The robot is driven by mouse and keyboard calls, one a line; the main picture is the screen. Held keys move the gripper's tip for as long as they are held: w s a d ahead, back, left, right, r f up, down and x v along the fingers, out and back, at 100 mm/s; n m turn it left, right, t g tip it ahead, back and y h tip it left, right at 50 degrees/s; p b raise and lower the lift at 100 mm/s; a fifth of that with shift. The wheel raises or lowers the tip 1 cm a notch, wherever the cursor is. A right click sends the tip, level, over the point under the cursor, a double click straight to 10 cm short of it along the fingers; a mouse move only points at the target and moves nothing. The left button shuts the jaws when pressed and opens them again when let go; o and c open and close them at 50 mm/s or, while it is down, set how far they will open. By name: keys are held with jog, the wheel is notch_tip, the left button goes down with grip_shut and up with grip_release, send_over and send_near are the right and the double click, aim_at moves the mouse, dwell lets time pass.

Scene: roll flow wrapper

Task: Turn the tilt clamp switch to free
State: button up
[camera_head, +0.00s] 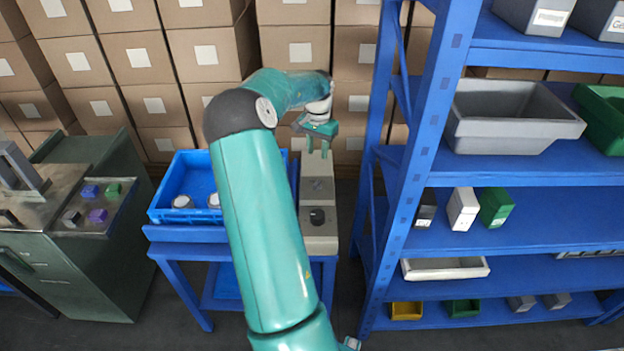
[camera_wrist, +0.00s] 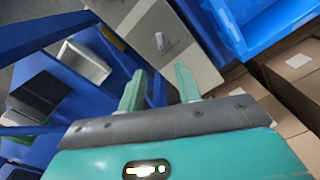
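A light grey machine (camera_head: 320,240) stands right of the blue crate. On its top are a dark round knob (camera_head: 317,216) and, farther back, a small switch (camera_head: 317,185). In the wrist view, a small pale knob (camera_wrist: 160,41) sits on a grey panel (camera_wrist: 180,52), beyond my fingertips, with tiny unreadable marking beside it. I cannot tell which control is the tilt clamp switch or its setting. My gripper (camera_head: 317,150) is above the machine's far end, fingers pointing down. In the wrist view my gripper (camera_wrist: 160,74) is open and empty, its fingers apart from the knob.
A blue crate (camera_head: 163,214) with round items is left of the machine, partly behind my arm. A blue shelf rack (camera_head: 412,150) with bins stands close on the right. Stacked cartons (camera_head: 295,48) line the back. A green cabinet (camera_head: 85,270) is at the left.

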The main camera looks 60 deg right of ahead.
aim_at(317, 182)
notch_tip(317, 182, down, 13)
jog(key=shift+r, duration=0.1)
jog(key=shift+c, duration=0.4)
grip_shut()
